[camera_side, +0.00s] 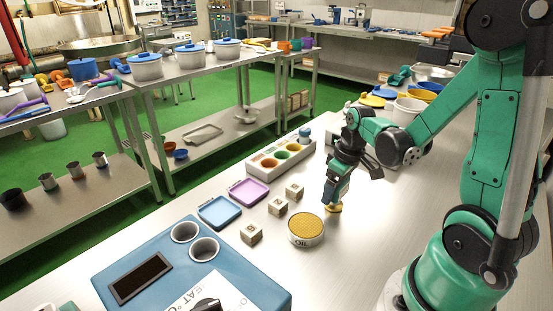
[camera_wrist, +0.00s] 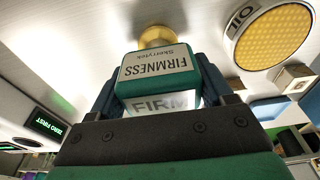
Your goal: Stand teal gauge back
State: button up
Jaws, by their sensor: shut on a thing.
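The teal gauge (camera_wrist: 158,72) has a white label reading "FIRMNESS" and a brass foot (camera_wrist: 155,37). My gripper (camera_wrist: 160,88) is shut on its body, with dark fingers on both sides of it. In the side view my gripper (camera_side: 337,186) points down over the metal table, right of the round OIL tin. The brass foot also shows there (camera_side: 334,208), just below the fingers, at or very near the table top. I cannot tell if it touches. The gauge's body is mostly hidden by the fingers in the side view.
The yellow-topped OIL tin (camera_side: 306,229) stands close by. Several wooden blocks (camera_side: 278,206), a purple tray (camera_side: 248,191), a blue tray (camera_side: 219,212) and a pale rack with coloured wells (camera_side: 260,173) lie left. A blue console (camera_side: 190,270) is at front. A "ZERO FIRST" display (camera_wrist: 52,123) shows in the wrist view.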

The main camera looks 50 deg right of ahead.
jog(key=shift+f, duration=0.15)
jog(key=o, duration=1)
jog(key=r, duration=0.4)
jog(key=s+r, duration=0.1)
jog(key=r, duration=0.7)
jog(key=shift+s, duration=0.4)
jog(key=shift+a, duration=0.2)
jog(key=w+a+t, duration=0.1)
jog(key=a, duration=0.3)
jog(key=w+a+t, duration=0.1)
jog(key=a+t, duration=0.1)
jog(key=a, duration=0.2)
jog(key=w+a+f+t, duration=0.1)
jog(key=a+t, duration=0.1)
jog(key=a, duration=0.3)
jog(key=shift+w, duration=0.25)
jog(key=shift+d, duration=0.1)
